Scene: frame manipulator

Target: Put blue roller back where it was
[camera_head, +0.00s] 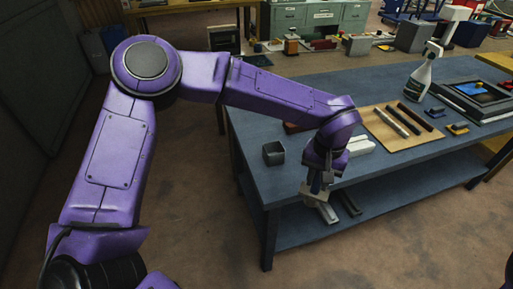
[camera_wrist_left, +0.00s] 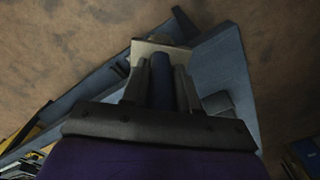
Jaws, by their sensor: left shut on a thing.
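My left gripper (camera_head: 317,188) hangs fingers-down by the near edge of the blue workbench (camera_head: 250,115) in the head view. In the left wrist view my left gripper (camera_wrist_left: 161,85) is shut on a dark blue bar-like piece (camera_wrist_left: 162,82), which I take to be the blue roller. A pale beige piece (camera_wrist_left: 158,50) sits at its far end; it also shows at the fingertips in the head view (camera_head: 312,197). Whether the two are one object I cannot tell. My right gripper is not in view.
A dark cup (camera_head: 274,154) stands near the bench's left corner. A tan mat (camera_head: 384,138) holds several thin rods, with a spray bottle (camera_head: 420,80) behind. A pale bar (camera_head: 327,213) and dark bar (camera_head: 349,203) show low beside my gripper.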

